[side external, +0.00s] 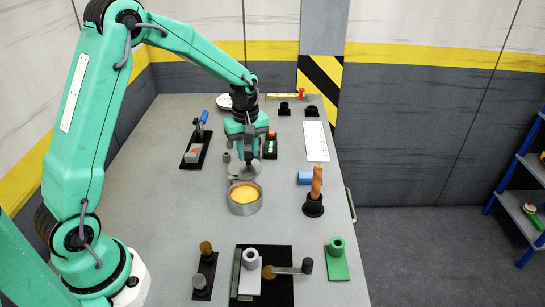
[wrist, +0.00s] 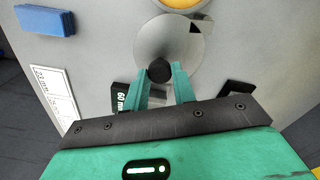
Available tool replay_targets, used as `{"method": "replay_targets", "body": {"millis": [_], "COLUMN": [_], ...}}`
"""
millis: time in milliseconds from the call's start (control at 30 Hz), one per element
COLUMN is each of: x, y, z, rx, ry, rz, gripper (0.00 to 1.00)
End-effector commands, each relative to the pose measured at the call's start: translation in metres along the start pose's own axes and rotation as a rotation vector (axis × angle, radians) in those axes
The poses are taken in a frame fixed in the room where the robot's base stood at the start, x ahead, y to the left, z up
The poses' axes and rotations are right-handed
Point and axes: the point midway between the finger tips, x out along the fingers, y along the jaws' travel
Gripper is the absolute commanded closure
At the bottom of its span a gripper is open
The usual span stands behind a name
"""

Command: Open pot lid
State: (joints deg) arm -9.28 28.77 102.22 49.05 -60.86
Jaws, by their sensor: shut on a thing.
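The pot (side external: 245,208) is a round grey metal vessel near the middle of the table, uncovered, with yellow-orange contents showing. Its grey rim also shows at the top of the wrist view (wrist: 181,3). The lid (wrist: 170,42) is a shiny grey disc with a black knob (wrist: 159,70). My gripper (wrist: 160,77) is shut on the knob. In the side view the lid (side external: 242,170) is just behind the pot, clear of most of its opening. I cannot tell whether the lid touches the table or the pot rim. My gripper (side external: 246,156) partly hides the lid there.
A blue block (side external: 310,178) and a black holder with an orange-brown handle (side external: 316,182) stand right of the pot. A white plate (side external: 316,142) lies farther back. Black trays with parts (side external: 196,149) lie left, and several fixtures (side external: 251,258) stand in front. The table left of the pot is clear.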

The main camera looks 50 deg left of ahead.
Motion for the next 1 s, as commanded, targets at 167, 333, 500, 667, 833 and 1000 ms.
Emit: {"method": "replay_targets", "body": {"millis": [167,333,500,667,833,1000], "x": [-0.0019,-0.0019,-0.002,-0.0015,-0.0008,-0.0022], "y": [-0.0004,-0.0005,-0.0005,-0.0007,-0.001,-0.001], "z": [-0.003,-0.0032,-0.0031,-0.0028,-0.0024,-0.0023], "rx": [-0.028,-0.031,-0.03,-0.029,-0.029,-0.029], "ry": [0.002,0.003,0.003,0.002,0.001,0.001], "rz": [0.004,0.005,0.005,0.003,0.002,0.002], "gripper": [1.0,1.0,1.0,0.52,0.52,0.52]}}
